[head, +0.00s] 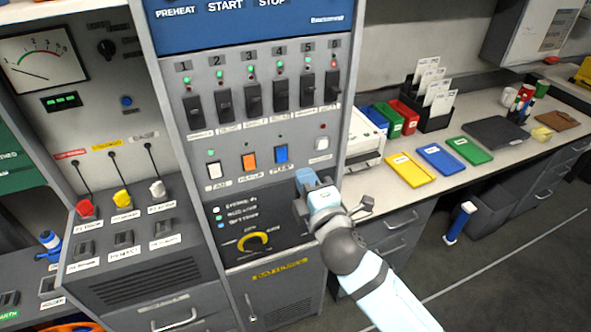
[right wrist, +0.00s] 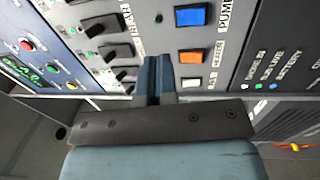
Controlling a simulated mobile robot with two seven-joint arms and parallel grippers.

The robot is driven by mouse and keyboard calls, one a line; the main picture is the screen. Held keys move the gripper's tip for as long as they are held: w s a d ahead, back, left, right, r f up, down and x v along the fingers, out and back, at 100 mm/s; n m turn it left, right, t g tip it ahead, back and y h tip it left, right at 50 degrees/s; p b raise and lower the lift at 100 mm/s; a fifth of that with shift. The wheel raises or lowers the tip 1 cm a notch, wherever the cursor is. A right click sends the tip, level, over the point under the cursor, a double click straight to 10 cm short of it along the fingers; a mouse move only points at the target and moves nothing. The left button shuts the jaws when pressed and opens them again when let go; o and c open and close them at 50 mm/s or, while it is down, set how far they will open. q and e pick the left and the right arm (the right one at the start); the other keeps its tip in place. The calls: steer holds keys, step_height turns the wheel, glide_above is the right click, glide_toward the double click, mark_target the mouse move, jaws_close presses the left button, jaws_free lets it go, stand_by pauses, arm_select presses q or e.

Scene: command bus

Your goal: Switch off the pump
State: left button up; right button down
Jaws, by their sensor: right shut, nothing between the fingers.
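The pump switch is a blue rocker (head: 281,154) on the grey panel, at the right of a row with a white fan rocker (head: 214,170) and an orange heater rocker (head: 249,161). In the right wrist view the blue rocker (right wrist: 190,16) is at the top, beside its PUMP label (right wrist: 224,14). A small dark dot lies next to it. My right gripper (head: 305,179) is shut and empty, just below and right of the blue rocker. In the right wrist view its fingertips (right wrist: 155,66) point at the panel; contact cannot be told. My left gripper is not in view.
Several numbered black switches (head: 252,98) stand above the rockers. Red, yellow and white levers (head: 122,198) stand on the left console.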

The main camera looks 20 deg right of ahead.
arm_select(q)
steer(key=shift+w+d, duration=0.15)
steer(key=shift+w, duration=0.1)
arm_select(e)
steer(key=s, duration=0.3)
steer(key=shift+s+d+r, duration=0.1)
steer(key=shift+s+r, duration=0.2)
steer(key=shift+s, duration=0.05)
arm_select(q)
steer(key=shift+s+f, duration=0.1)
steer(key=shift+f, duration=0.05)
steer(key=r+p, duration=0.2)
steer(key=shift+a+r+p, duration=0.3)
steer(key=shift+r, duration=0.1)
arm_select(e)
steer(key=s+f+m+g+y, duration=0.1)
steer(key=s+f+m+g, duration=0.1)
steer(key=s+f+m, duration=0.3)
steer(key=s+f+m+g, duration=0.3)
steer(key=s+f+m, duration=0.2)
steer(key=f, duration=0.9)
steer(key=s+f+m+g+y, duration=0.1)
steer(key=s+f+m+g, duration=0.2)
steer(key=f, duration=0.6)
steer(key=s+d+m, duration=0.1)
steer(key=s+m, duration=0.1)
steer(key=s, duration=0.1)
steer(key=shift+s+f+y, duration=0.3)
steer(key=shift+s+f, duration=0.05)
steer(key=shift+f, duration=0.05)
